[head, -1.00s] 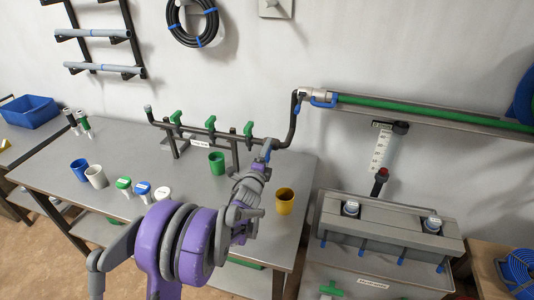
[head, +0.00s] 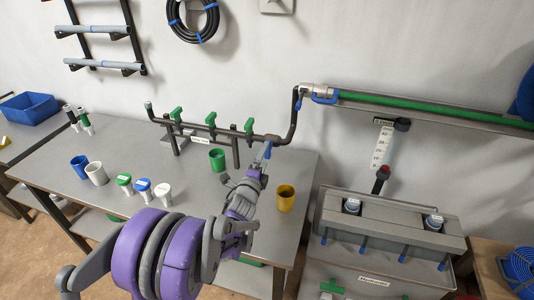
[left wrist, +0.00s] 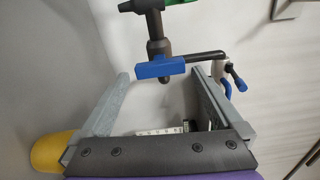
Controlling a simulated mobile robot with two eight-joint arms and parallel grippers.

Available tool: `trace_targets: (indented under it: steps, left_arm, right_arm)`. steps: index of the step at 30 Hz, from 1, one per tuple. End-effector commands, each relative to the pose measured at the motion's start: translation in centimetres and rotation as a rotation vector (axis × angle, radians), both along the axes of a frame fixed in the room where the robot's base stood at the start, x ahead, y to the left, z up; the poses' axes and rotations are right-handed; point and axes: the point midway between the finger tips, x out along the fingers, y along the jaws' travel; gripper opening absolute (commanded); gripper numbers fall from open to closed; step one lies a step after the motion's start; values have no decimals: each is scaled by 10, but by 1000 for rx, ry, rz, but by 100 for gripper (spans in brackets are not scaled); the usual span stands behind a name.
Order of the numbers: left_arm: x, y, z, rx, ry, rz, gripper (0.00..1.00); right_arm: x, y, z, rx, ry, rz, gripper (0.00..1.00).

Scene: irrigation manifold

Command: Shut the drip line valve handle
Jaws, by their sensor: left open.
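The dark pipe manifold (head: 205,127) stands on the grey bench near the wall, with three green valve handles along its top. A blue lever handle (left wrist: 160,69) hangs from a dark fitting in the left wrist view; a bit of blue (head: 267,151) shows at my gripper's tip in the head view. My left gripper (head: 261,163) is open just below the manifold's right end. In the left wrist view its two fingers (left wrist: 160,78) are apart, with the blue handle between or just beyond their tips; contact is not clear. My right gripper is out of view.
A green cup (head: 217,160) and a yellow cup (head: 286,198) stand near my left arm. Blue and white cups and several capped containers stand further left. A grey box (head: 390,228) stands right of the bench.

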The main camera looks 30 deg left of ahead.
Motion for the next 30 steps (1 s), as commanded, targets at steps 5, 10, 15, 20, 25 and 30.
trace_targets:
  steps: [5, 10, 15, 20, 25, 30]
  left_arm:
    - [-35, -8, -2, 2, 0, 0, 100]
    - [-54, -13, -1, 3, 1, 0, 100]
    - [-59, -14, 0, 2, 0, 0, 100]
    - [-58, -14, 0, 2, 0, 0, 100]
    - [-58, -14, 0, 2, 0, 0, 100]
    - [-59, -15, 1, -13, 4, 3, 100]
  right_arm:
    - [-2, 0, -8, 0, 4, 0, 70]
    - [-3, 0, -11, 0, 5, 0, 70]
    - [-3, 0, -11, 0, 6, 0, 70]
    - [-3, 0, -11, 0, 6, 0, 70]
    - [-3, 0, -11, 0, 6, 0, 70]
    - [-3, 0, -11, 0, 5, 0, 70]
